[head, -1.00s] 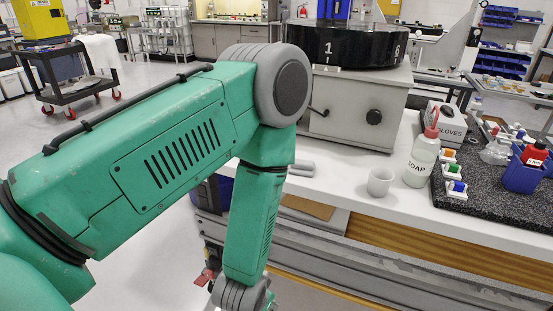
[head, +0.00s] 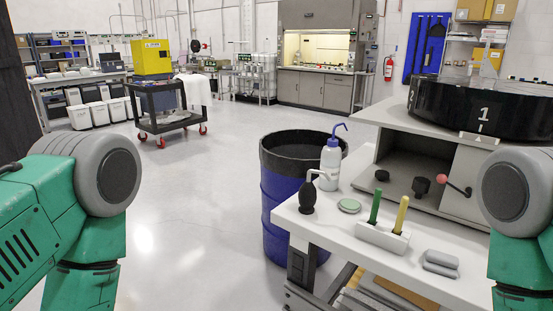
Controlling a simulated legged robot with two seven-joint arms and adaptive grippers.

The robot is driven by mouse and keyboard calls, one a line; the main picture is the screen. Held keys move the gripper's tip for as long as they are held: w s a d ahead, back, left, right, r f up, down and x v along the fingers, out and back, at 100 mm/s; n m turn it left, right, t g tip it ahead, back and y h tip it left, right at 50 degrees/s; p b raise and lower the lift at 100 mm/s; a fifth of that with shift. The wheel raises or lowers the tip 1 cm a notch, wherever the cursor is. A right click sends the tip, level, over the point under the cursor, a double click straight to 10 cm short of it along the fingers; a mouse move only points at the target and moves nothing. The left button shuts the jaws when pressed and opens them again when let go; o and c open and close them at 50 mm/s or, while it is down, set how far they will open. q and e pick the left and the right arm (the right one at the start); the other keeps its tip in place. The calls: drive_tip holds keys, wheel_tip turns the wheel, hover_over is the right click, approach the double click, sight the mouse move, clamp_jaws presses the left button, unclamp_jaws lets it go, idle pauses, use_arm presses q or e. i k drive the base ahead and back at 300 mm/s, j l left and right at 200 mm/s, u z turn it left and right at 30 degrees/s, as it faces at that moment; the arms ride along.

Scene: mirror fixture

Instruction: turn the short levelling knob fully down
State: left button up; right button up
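The fixture is a grey box (head: 466,170) with a black drum (head: 485,107) marked 1 on top, on the right side of the head view. Two dark knobs stand on its left part: a low one (head: 382,177) and a taller one (head: 421,187) on a stem. The low one looks like the short levelling knob. A lever with a red ball (head: 442,179) sits beside the taller knob. Both my arms show at the picture's sides, apart from the knobs. Both grippers are out of view below, and my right arm hides part of the box.
On the white bench (head: 330,228) are a wash bottle (head: 330,165), a dark blower bulb (head: 308,196), a green round dish (head: 349,206), a holder (head: 383,237) with green and yellow sticks, and grey pads (head: 440,263). A blue drum bin (head: 279,205) stands at the bench's left end.

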sight(382, 175)
drive_tip(key=i+j+u, duration=0.15)
drive_tip(key=u, duration=0.25)
drive_tip(key=i+j+u, duration=0.1)
drive_tip(key=u, duration=0.3)
drive_tip(key=i+u, duration=0.2)
drive_tip(key=u, duration=0.2)
drive_tip(key=i+j+z, duration=0.2)
drive_tip(key=i+z, duration=0.15)
drive_tip(key=i, duration=0.25)
